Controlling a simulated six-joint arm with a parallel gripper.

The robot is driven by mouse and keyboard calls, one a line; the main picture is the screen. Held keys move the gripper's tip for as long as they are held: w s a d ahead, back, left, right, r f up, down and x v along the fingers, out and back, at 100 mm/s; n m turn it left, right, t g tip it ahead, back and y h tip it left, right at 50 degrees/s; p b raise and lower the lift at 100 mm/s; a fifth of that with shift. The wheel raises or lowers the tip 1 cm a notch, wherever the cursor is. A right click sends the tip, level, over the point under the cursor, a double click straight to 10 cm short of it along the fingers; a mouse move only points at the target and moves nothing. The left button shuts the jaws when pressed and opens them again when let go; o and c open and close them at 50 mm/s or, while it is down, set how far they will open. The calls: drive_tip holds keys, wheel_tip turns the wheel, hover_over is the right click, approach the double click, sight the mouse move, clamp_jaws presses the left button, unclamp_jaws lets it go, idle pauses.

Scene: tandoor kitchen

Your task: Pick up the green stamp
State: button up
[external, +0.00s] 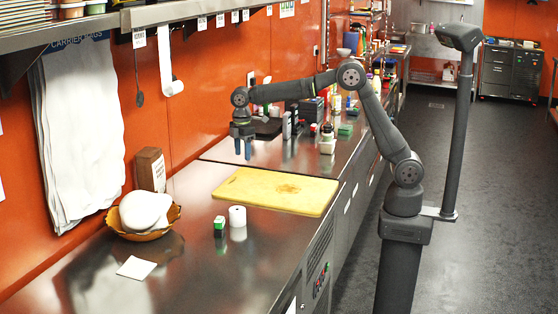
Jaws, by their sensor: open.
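A small block with green and white parts (220,223) stands on the steel counter in front of the cutting board; it looks like the green stamp, though it is too small to be sure. A white roll or cylinder (237,216) stands just right of it. My gripper (243,151) points down with its two blue-grey fingers apart and empty. It hangs above the counter beyond the cutting board, well behind and above the green-and-white block. Nothing hides the block.
A wooden cutting board (275,191) lies mid-counter. A brown bowl (146,229) with pale rounded contents and a white square (136,268) are at left. Bottles, a green block (345,130) and other items crowd the far counter. The near counter is mostly clear.

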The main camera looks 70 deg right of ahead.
drive_tip(key=a+n, duration=0.4)
drive_tip(key=a, duration=0.9)
drive_tip(key=n, duration=0.5)
hover_over(220, 227)
drive_tip(key=w+d, duration=0.1)
drive_tip(key=d, duration=0.1)
wheel_tip(220, 227, down, 11)
drive_tip(key=shift+a+f, duration=0.1)
drive_tip(key=shift+f, duration=0.05)
drive_tip(key=shift+w+f, duration=0.1)
drive_tip(key=shift+f, duration=2.75)
drive_tip(key=c, duration=1.1)
drive_tip(key=shift+r, duration=0.15)
